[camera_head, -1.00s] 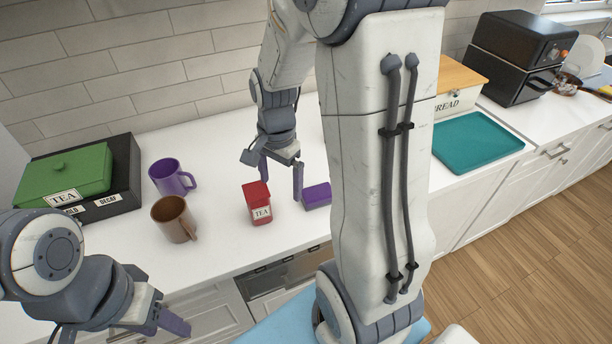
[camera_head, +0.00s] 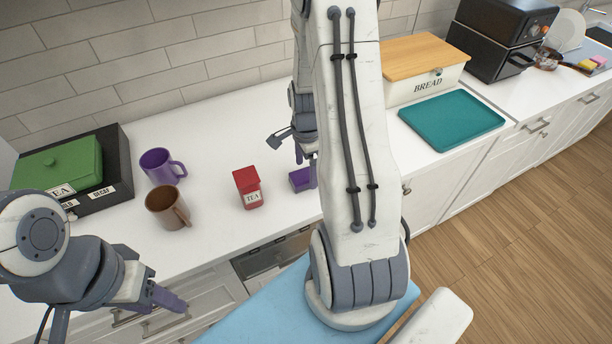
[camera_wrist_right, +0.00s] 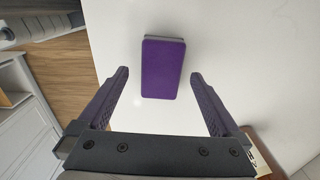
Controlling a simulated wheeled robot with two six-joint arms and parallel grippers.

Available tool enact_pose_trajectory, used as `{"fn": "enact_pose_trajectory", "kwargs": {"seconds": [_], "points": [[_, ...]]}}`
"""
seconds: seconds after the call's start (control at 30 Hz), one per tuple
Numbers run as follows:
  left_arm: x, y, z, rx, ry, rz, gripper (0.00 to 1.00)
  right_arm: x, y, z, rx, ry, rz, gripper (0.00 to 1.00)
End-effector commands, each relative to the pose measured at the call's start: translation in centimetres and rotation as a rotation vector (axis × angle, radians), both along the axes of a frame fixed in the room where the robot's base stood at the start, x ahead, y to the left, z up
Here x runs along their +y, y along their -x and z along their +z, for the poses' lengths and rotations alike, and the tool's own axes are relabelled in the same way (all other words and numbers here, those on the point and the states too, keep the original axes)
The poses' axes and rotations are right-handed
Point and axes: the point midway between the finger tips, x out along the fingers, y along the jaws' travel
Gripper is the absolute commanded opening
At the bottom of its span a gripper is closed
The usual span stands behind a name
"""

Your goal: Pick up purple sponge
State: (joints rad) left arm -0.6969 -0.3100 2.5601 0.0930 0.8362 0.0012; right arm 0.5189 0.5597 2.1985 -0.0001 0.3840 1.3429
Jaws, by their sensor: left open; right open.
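The purple sponge (camera_head: 300,179) lies on the white counter, right of the red tea tin (camera_head: 247,187); my right arm hides part of it in the head view. In the right wrist view the sponge (camera_wrist_right: 163,68) lies flat, ahead of and between the spread fingers. My right gripper (camera_wrist_right: 160,88) is open and empty, and in the head view it (camera_head: 305,165) is over the sponge. My left gripper (camera_head: 165,305) is open and empty, low in front of the counter at the left.
A purple mug (camera_head: 160,166) and a brown mug (camera_head: 166,210) stand left of the tin. A black box (camera_head: 118,170) with a green container (camera_head: 60,165) is at far left. A teal tray (camera_head: 452,118) and bread box (camera_head: 405,88) are to the right.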

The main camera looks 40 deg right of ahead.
Motion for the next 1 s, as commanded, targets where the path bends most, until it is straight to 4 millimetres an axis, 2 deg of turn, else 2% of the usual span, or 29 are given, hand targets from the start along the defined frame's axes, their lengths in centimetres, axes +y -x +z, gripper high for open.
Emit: {"fn": "enact_pose_trajectory", "kwargs": {"seconds": [0.03, 0.2, 0.5, 0.67, 0.7, 0.73, 1.0], "points": [[0.0, 0.0, 0.6, 0.000, 0.000, 0.000, 0.50, 0.0, 0.0, -0.5, 0.005, -0.002, 0.000, 1.00], [0.0, 0.0, 0.8, 0.000, 0.000, 0.001, 0.50, -0.1, -0.1, -2.5, 0.003, -0.002, 0.000, 1.00], [0.0, 0.0, 0.8, 0.000, 0.000, 0.001, 0.50, -0.1, -0.2, -3.0, -0.001, 0.000, 0.000, 1.00], [0.0, 0.0, 0.8, 0.000, 0.000, 0.001, 0.50, -0.1, -0.1, -3.0, -0.001, 0.000, 0.000, 0.39], [0.0, 0.0, 0.8, 0.000, 0.000, 0.000, 0.50, -0.1, -0.1, -3.0, -0.001, 0.000, 0.000, 0.23], [0.0, 0.0, 0.8, 0.000, 0.000, 0.000, 0.50, -0.1, -0.1, -3.0, -0.001, 0.000, 0.000, 0.15], [0.0, 0.0, 0.8, 0.000, 0.000, 0.000, 0.50, -0.1, -0.2, -2.9, -0.001, 0.000, 0.000, 0.15]]}}
